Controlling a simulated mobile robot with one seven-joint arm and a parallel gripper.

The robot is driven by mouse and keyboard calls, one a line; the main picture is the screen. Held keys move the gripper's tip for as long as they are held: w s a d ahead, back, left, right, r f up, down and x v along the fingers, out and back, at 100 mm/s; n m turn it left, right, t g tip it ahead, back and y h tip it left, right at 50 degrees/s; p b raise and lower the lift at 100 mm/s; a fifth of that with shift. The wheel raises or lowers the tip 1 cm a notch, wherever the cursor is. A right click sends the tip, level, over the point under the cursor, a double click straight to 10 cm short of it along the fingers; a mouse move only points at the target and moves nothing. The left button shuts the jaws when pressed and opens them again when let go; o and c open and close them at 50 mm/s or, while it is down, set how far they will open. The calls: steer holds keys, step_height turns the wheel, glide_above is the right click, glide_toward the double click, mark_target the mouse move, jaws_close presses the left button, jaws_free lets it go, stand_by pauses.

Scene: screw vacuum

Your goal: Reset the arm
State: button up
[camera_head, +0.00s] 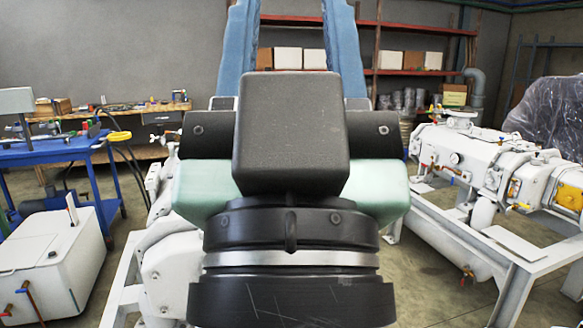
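A large black assembly fills the middle of the head view. I take it to be the end part of my arm (291,240), seen close up. It has a round body with a silver ring, a dark rectangular block above it, and pale green parts to either side. A black bar with bolts shows behind the block. I cannot make out two fingertips or any held object. Much of the white machinery behind is hidden by this assembly.
A blue cart (70,150) and a white box unit (57,262) stand at the left. White pump machinery (480,155) on a frame stands at the right. Two blue uprights (345,50) rise behind my arm, before shelves (420,73) of boxes. Floor shows on both sides.

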step_height(320, 180, up, 19)
steer(key=p, duration=1.6)
steer(key=shift+f, duration=0.2)
